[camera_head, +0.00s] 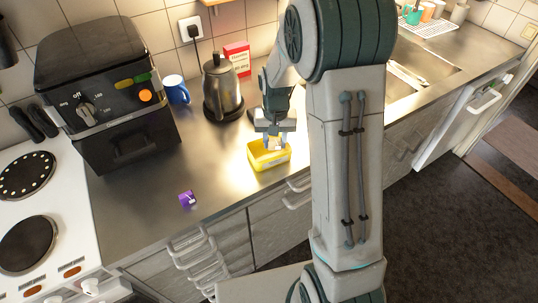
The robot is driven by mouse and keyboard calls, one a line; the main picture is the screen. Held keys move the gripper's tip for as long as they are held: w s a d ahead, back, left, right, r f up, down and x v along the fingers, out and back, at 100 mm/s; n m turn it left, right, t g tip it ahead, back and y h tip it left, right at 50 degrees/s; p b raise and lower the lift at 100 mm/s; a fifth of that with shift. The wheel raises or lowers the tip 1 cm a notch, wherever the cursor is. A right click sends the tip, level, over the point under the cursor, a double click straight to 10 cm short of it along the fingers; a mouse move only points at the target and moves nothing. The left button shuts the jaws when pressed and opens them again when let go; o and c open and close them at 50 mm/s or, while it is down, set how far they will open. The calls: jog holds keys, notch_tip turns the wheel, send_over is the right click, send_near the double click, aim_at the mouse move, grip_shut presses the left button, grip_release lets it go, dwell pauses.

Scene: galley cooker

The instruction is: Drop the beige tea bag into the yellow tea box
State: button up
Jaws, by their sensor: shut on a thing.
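The yellow tea box (269,163) is an open-topped tray on the steel counter, near its front edge. My gripper (273,143) points down over the box. It is shut on a small pale thing, the beige tea bag (275,145), which shows at the fingertips at about the height of the box's opening. I cannot tell whether the bag touches the box. The fingers and the bag hide part of the box's inside.
A purple packet (188,198) lies on the counter to the left. A dark kettle (221,88), a blue mug (176,90) and a red and white box (238,58) stand behind. A black air fryer (110,90) stands at left beside the white cooker (70,212). Counter left of the tea box is mostly clear.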

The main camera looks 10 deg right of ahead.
jog(key=o, duration=1)
jog(key=shift+o, duration=0.2)
notch_tip(320, 180, up, 14)
jog(key=b, duration=0.1)
jog(key=shift+f, duration=0.1)
jog(key=s+n+t, duration=0.2)
jog(key=s+t, duration=0.1)
jog(key=s, duration=1.8)
jog(key=shift+s+r+n, duration=0.15)
jog(key=shift+r+n, duration=0.15)
jog(key=shift+r, duration=0.1)
